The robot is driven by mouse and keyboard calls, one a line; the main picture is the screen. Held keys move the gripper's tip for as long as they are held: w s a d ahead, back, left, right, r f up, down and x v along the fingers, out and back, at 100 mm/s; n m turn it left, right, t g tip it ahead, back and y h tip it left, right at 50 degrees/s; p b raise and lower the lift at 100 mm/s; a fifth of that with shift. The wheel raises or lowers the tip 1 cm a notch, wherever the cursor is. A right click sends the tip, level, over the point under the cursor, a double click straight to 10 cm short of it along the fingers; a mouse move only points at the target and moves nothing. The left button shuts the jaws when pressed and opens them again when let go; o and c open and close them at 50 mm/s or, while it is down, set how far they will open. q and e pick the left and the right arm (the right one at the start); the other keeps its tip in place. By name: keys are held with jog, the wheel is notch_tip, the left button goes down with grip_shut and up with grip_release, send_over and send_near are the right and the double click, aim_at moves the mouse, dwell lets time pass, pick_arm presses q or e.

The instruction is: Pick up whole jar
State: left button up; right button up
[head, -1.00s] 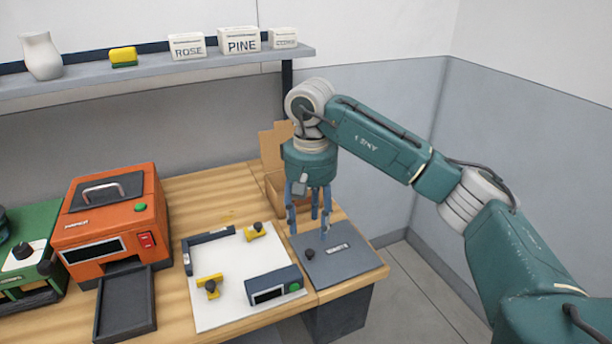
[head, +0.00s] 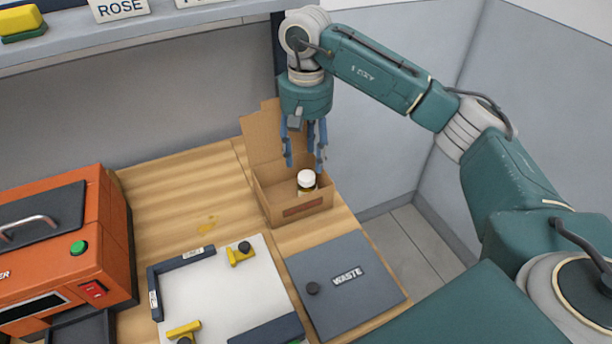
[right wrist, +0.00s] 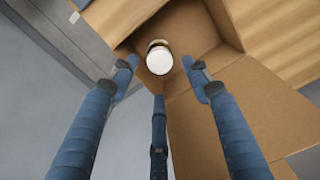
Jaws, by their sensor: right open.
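The jar (head: 306,182) has a white lid and a yellowish body. It stands upright inside an open cardboard box (head: 290,211) at the back right of the bench. In the right wrist view the jar (right wrist: 159,58) shows from above, lid first, near a corner of the box (right wrist: 205,115). My right gripper (head: 304,165) points down above the box, its blue fingers spread and empty. In the right wrist view the open fingers (right wrist: 161,80) lie around and just below the jar in the picture, not visibly touching it. My left gripper is not in view.
A grey WASTE lid (head: 345,283) lies in front of the box. A white board (head: 222,295) with yellow clamps is left of it. An orange machine (head: 60,250) stands at the left. The box's raised flap (head: 262,135) stands behind the jar. A shelf (head: 140,35) runs above.

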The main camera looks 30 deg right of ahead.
aim_at(307, 175)
jog(key=shift+s+f, duration=0.25)
jog(key=shift+f, duration=0.95)
jog(key=shift+f+p, duration=0.3)
jog(key=shift+f, duration=0.1)
jog(key=f, duration=0.1)
jog(key=f+p, duration=0.1)
jog(key=f, duration=0.1)
jog(key=f+p, duration=0.1)
jog(key=f, duration=0.1)
jog(key=shift+w+d, duration=0.1)
jog(key=shift+w, duration=0.25)
jog(key=shift+f, duration=0.3)
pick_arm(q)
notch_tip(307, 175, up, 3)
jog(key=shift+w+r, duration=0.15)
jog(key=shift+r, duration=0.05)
pick_arm(e)
jog(key=c, duration=1.1)
